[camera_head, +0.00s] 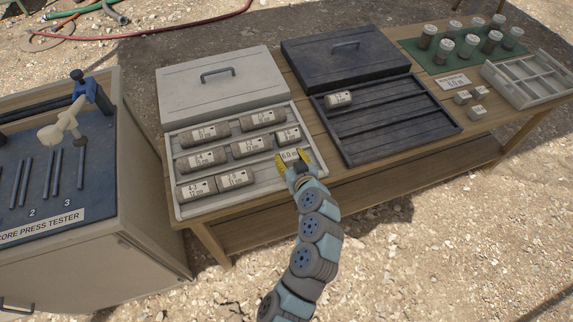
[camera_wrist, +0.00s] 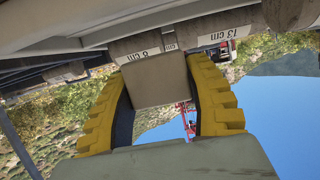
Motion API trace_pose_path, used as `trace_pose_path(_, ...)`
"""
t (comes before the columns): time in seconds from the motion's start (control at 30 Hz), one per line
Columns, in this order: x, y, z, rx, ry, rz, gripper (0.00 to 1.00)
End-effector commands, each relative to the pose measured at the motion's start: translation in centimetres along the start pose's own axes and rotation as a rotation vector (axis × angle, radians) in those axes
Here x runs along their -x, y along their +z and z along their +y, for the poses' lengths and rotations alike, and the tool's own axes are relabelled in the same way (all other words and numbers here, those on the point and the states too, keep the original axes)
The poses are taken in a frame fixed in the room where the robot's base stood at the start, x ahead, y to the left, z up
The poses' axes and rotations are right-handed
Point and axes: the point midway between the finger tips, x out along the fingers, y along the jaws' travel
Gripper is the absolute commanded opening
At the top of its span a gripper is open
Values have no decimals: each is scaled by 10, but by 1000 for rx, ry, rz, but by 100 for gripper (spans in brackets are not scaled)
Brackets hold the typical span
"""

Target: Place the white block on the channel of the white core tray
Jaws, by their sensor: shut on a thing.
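The white core tray (camera_head: 300,129) lies on the table with its rows of channels open to view. My gripper (camera_head: 293,161) is at the tray's right side, near the right end of the middle and front rows. It is shut on the white block (camera_head: 291,155), whose top label reads about 6.0 m. In the wrist view the block (camera_wrist: 158,80) sits between the yellow fingers (camera_wrist: 160,108), with labelled cores behind it. I cannot tell whether the block touches the channel floor.
Several labelled cores (camera_head: 236,179) lie in the white tray, close to the gripper. A dark tray (camera_head: 385,125) with one core (camera_head: 340,99) is to the right. Small blocks (camera_head: 478,92), a divided box (camera_head: 530,80) and jars (camera_head: 445,50) stand farther right. A press tester (camera_head: 50,180) is left.

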Motion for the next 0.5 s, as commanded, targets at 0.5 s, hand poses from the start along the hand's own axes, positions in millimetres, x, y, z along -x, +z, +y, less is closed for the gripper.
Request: trace_pose_path(0.5,-24,36,-5,-3,1,1,18)
